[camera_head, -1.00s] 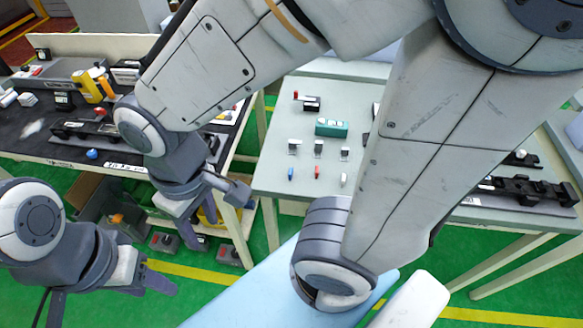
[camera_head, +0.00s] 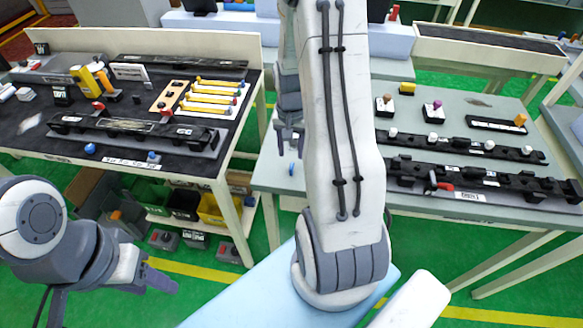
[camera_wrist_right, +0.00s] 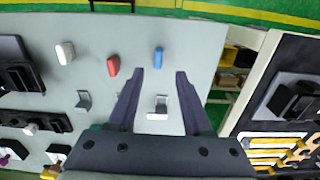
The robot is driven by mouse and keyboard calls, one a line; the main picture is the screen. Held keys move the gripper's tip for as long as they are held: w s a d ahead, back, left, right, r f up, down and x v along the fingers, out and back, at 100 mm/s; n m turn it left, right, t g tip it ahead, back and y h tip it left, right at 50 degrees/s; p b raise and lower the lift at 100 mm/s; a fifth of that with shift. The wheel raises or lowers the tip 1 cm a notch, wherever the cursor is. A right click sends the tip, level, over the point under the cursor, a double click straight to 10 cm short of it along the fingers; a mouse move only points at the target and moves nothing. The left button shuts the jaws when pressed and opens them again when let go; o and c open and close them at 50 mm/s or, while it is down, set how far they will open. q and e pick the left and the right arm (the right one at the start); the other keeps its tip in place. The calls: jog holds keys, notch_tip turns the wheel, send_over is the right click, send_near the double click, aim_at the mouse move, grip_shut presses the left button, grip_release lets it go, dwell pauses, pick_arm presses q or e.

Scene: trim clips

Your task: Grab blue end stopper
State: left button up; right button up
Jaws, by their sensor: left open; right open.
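The blue end stopper (camera_wrist_right: 158,57) lies on the grey table, just beyond and between my right fingertips in the right wrist view. In the head view it is a small blue piece (camera_head: 291,168) below my right gripper (camera_head: 290,138). My right gripper (camera_wrist_right: 160,73) is open with nothing between its fingers; its height above the table is hard to tell. A red stopper (camera_wrist_right: 113,65) and a white stopper (camera_wrist_right: 65,51) lie in a row with the blue one. My left gripper (camera_head: 160,282) is open and empty, low at the left, over the floor.
Small metal clips (camera_wrist_right: 158,108) stand on the table near my right fingers. Black rails (camera_head: 480,178) lie at the table's right. A dark bench (camera_head: 60,140) with yellow strips stands to the left, across a gap. My right arm hides much of the grey table.

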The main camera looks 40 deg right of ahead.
aim_at(292, 166)
jog(key=f, duration=0.1)
jog(key=f+p, duration=0.1)
jog(key=f, duration=0.3)
jog(key=shift+s+f, duration=0.25)
jog(key=shift+f, duration=0.5)
grip_shut()
